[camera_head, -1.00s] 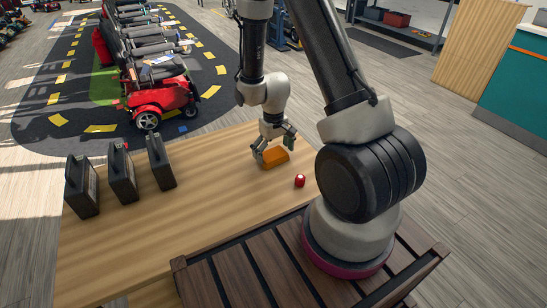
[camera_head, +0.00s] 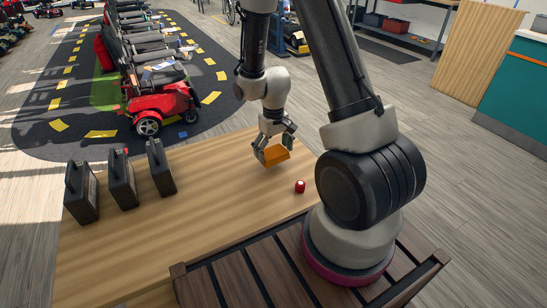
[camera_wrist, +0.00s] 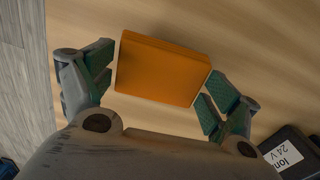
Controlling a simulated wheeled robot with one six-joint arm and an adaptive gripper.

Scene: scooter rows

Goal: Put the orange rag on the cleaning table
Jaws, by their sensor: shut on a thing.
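The orange rag (camera_head: 276,154) is a folded, block-like piece above the wooden table (camera_head: 215,200). My gripper (camera_head: 274,150) is shut on it, with one finger on each side. In the wrist view the orange rag (camera_wrist: 161,70) lies between the green-padded fingers of my gripper (camera_wrist: 157,95), tilted a little. The rag appears slightly above the tabletop. I cannot tell from the frames whether this wooden table is the cleaning table.
A small red object (camera_head: 300,186) stands on the table right of the rag. Several dark battery packs (camera_head: 122,180) stand at the left; one battery (camera_wrist: 290,150) shows at lower right in the wrist view. A red scooter (camera_head: 160,97) is on the floor behind. The table's middle is clear.

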